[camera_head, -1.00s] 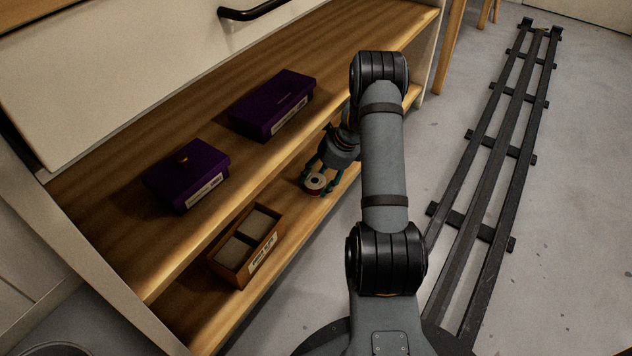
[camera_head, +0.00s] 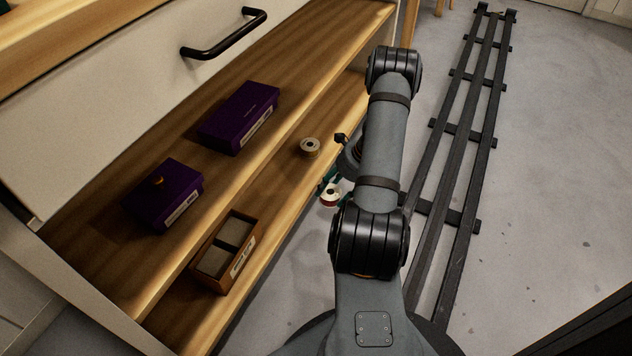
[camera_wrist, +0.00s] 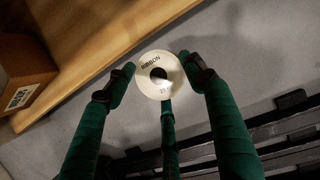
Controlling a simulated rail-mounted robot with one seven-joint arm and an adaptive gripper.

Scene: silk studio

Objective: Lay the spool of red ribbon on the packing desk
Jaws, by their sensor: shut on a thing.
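The spool of red ribbon (camera_head: 330,196) is in my gripper (camera_head: 328,184), out in front of the shelves and above the grey floor. Its pale round face is up, and a red band shows along its side. In the wrist view the spool (camera_wrist: 152,84) shows a white face with the word RIBBON and a dark centre hole. The green fingers of my gripper (camera_wrist: 157,68) are around it, shut on it. My arm partly hides the gripper in the head view. I cannot make out the packing desk in either view.
Another spool (camera_head: 310,147), pale and yellowish, stays on the lower shelf. An open divided box (camera_head: 243,232) sits there too. Two purple boxes (camera_head: 240,117) (camera_head: 163,193) rest on the upper shelf. A black drawer handle (camera_head: 225,36) juts out above. Dark rails (camera_head: 457,130) run along the floor.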

